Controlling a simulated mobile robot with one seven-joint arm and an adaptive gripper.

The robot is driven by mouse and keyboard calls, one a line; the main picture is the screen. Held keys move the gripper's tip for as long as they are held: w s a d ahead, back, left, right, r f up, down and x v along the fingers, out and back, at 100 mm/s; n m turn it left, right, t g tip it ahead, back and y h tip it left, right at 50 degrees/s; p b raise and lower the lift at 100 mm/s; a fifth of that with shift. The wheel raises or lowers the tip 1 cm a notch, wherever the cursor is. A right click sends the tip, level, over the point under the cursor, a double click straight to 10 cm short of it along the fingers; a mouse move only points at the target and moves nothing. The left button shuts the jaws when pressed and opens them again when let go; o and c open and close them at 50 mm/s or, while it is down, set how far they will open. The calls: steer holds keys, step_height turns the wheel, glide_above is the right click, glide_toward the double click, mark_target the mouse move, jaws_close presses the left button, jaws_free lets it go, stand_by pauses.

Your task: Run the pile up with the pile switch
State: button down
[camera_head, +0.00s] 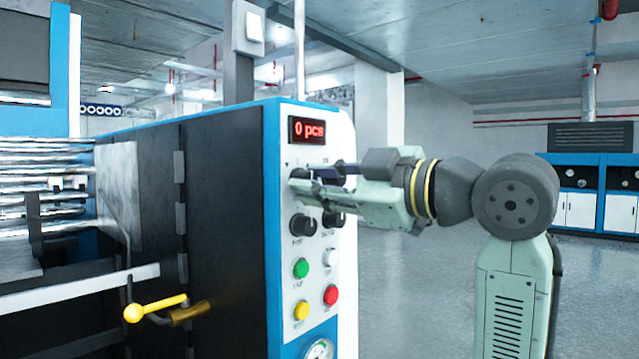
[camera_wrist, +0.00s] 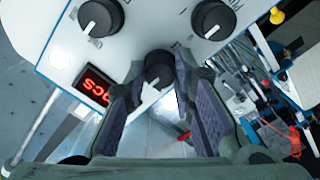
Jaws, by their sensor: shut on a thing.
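A white control panel (camera_head: 338,258) on the blue-edged machine carries black rotary knobs. My gripper (camera_head: 316,178) reaches it from the right, just below the red display. In the wrist view, an upper black knob (camera_wrist: 158,70) with a white pointer sits between the two fingers, and my gripper is shut on it. Its label cannot be read, so I cannot tell from lettering that it is the pile switch. Two other knobs, one on the left (camera_wrist: 98,17) and one on the right (camera_wrist: 213,19), show clear of the fingers.
The display (camera_head: 308,130) reads 0 pcs. Below the knobs are a green button (camera_head: 301,268), a red button (camera_head: 331,295), a yellow button (camera_head: 301,310) and a gauge (camera_head: 319,349). A yellow-knobbed lever (camera_head: 155,308) sticks out at left. Open floor lies to the right.

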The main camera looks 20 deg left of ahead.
stand_by(0.4)
steer(key=c, duration=1.3)
jaws_free()
steer(key=shift+c, duration=0.2)
steer(key=v, duration=1.2)
